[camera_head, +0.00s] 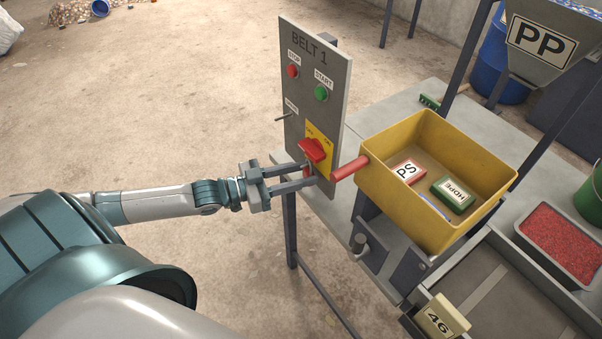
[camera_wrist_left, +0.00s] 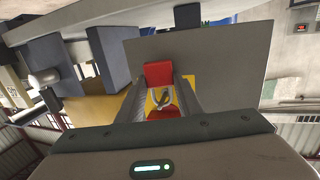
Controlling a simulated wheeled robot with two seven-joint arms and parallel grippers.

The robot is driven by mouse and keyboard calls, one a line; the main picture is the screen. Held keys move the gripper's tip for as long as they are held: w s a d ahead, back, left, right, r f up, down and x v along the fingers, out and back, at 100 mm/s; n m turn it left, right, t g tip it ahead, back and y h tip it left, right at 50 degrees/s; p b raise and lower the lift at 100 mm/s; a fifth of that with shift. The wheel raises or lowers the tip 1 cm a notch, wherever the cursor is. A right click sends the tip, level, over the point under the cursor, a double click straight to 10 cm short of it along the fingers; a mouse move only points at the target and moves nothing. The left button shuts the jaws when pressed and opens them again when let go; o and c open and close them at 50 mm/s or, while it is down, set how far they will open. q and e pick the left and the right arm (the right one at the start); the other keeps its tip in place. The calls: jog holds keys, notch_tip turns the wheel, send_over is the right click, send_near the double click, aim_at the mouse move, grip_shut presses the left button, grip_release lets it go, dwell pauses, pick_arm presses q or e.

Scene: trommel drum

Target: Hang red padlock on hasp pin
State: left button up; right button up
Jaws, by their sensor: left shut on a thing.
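The red padlock (camera_wrist_left: 158,75) is between the fingertips of my left gripper (camera_wrist_left: 160,85), which is shut on its body. Its grey shackle (camera_wrist_left: 161,98) shows against the yellow plate. In the head view my left gripper (camera_head: 312,176) is just below the red rotary switch handle (camera_head: 313,150), and only a little of the padlock (camera_head: 306,171) shows. I cannot tell whether the padlock touches the panel. A thin metal pin (camera_head: 284,117), seemingly the hasp pin, sticks out of the BELT 1 panel (camera_head: 325,55) under a small label, up and left of the gripper. My right gripper is out of view.
A yellow bin (camera_head: 382,190) with PS (camera_head: 407,170) and HDPE (camera_head: 455,192) blocks stands right of the panel. STOP and START buttons sit above the switch.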

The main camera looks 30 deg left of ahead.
pick_arm(q)
jog(key=o, duration=1.2)
jog(key=shift+s+a, duration=0.15)
jog(key=shift+s+a, duration=0.35)
jog(key=shift+s, duration=0.05)
jog(key=f+v, duration=0.1)
jog(key=v, duration=1.5)
jog(key=shift+r, duration=0.45)
